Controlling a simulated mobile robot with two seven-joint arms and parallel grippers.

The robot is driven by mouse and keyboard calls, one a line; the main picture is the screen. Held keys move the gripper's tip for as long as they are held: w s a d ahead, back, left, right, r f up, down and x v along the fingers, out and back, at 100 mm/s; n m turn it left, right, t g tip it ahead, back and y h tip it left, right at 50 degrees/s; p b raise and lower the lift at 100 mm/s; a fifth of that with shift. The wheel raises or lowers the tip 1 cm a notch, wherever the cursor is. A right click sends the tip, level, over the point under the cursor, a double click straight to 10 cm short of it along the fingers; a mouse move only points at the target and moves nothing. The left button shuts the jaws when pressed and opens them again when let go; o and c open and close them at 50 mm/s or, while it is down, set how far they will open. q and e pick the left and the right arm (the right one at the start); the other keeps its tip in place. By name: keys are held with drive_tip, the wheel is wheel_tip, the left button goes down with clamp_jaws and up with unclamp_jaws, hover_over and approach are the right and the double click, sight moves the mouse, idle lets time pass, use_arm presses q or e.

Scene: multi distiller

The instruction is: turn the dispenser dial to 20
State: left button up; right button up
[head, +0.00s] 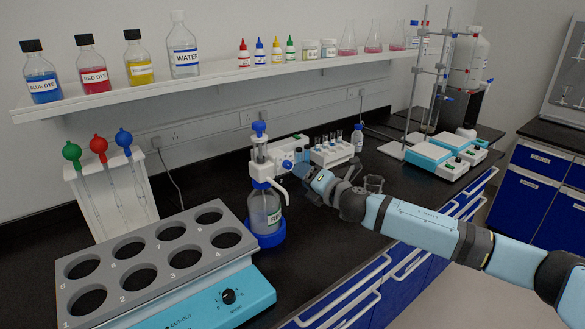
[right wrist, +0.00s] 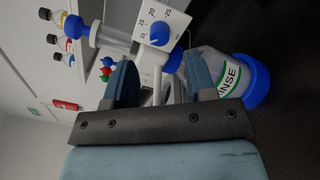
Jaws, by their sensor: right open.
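The dispenser is a bottle (head: 265,212) with a blue base and a white pump head with a blue top; its label reads RINSE in the right wrist view (right wrist: 226,76). Its dial (head: 288,164) is a blue knob on a white face. In the right wrist view the dial (right wrist: 158,34) shows the marks 10, 15, 20 and 25; its setting is too small to read surely. My right gripper (head: 306,176) is just right of the dial. In the right wrist view its two fingers (right wrist: 162,76) are apart, with nothing held, and the dial lies beyond their tips. My left gripper is out of view.
A grey holder (head: 150,246) with numbered holes stands at front left, with a pipette stand (head: 110,200) behind it. A shelf (head: 210,80) holds several bottles.

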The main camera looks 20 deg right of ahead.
sight(289, 167)
drive_tip(key=x, duration=0.5)
drive_tip(key=c, duration=0.9)
